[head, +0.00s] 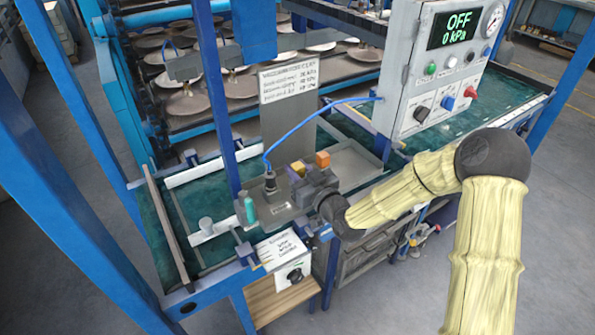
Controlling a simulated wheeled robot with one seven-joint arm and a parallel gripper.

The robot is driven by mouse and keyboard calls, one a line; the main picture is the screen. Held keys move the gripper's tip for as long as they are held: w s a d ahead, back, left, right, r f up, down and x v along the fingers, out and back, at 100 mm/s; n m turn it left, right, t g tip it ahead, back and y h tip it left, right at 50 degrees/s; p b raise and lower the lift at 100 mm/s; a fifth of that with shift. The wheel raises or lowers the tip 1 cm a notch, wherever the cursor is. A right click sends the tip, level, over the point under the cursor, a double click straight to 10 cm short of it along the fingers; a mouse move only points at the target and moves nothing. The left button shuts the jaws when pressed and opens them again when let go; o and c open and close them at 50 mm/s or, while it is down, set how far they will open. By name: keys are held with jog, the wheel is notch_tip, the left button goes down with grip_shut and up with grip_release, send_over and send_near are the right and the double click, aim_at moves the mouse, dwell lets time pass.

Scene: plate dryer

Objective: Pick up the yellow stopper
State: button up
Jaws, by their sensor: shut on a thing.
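The yellow stopper (298,168) is a small yellow block at the tip of my dark gripper (298,174), in the middle of the head view. My gripper comes in from the right, low over the grey tray, and is shut on the stopper. The fingers hide part of it, and I cannot tell whether it touches the tray. A small purple piece (291,175) shows just left of it. An orange block (322,158) is just right of it, beyond my gripper.
A black fitting (269,181) with a blue hose stands left of my gripper, beside a teal cylinder (249,211). An upright sign (288,82) stands behind. A control box (440,65) reading OFF, 0 kPa is at upper right. Blue posts (218,90) frame the bench.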

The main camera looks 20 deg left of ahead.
aim_at(298, 165)
notch_tip(298, 165, up, 10)
jog(key=shift+r+b, duration=0.1)
jog(key=shift+b, duration=0.35)
dwell(0.7)
